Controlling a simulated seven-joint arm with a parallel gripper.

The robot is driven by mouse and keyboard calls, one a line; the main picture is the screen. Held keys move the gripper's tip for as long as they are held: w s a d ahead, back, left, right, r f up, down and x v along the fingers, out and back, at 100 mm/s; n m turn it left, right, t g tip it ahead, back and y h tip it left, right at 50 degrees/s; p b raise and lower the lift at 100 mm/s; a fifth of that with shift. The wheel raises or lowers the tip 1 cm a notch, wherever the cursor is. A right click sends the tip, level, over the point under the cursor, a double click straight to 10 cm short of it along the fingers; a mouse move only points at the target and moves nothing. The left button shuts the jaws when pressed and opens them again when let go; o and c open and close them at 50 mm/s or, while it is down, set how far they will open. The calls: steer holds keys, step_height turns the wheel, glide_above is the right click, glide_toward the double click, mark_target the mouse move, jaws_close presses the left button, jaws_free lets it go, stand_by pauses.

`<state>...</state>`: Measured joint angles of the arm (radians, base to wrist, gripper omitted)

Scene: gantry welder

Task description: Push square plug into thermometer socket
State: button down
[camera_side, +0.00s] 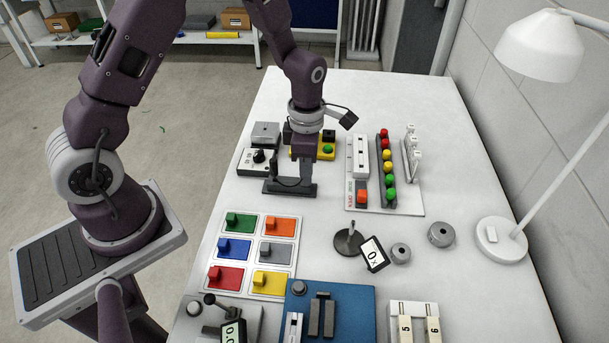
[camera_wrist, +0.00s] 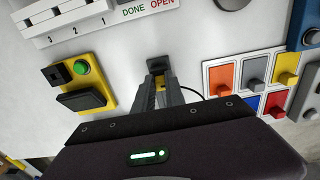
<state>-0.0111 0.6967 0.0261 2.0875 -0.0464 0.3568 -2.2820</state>
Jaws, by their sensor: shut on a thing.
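In the side view my gripper (camera_side: 302,180) points down beside a dark bar-shaped holder (camera_side: 278,187) on the white table. In the wrist view my gripper (camera_wrist: 160,90) is closed on a small piece, taken as the square plug, mostly hidden between the fingers. A thin black cable (camera_wrist: 205,92) runs off to the right of the fingers. A dark block (camera_wrist: 157,63) shows just past the fingertips. A small display reading 0 (camera_side: 374,254) stands beside a dark round base (camera_side: 348,240). I cannot tell which part is the thermometer socket.
A panel of coloured switches (camera_side: 254,255) lies in front of my gripper. A yellow box with a green button (camera_side: 327,149) stands close behind it. A board with coloured lights (camera_side: 387,172) is to the right. Bare table lies between the switches and that board.

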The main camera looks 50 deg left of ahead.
step_height(320, 180, up, 10)
steer(key=f, duration=0.1)
glide_toward(331, 133)
steer(key=shift+f, duration=1.95)
steer(key=shift+f, duration=0.15)
steer(key=shift+f, duration=0.45)
steer(key=shift+f, duration=0.15)
steer(key=shift+f, duration=0.45)
steer(key=c, duration=1.3)
jaws_free()
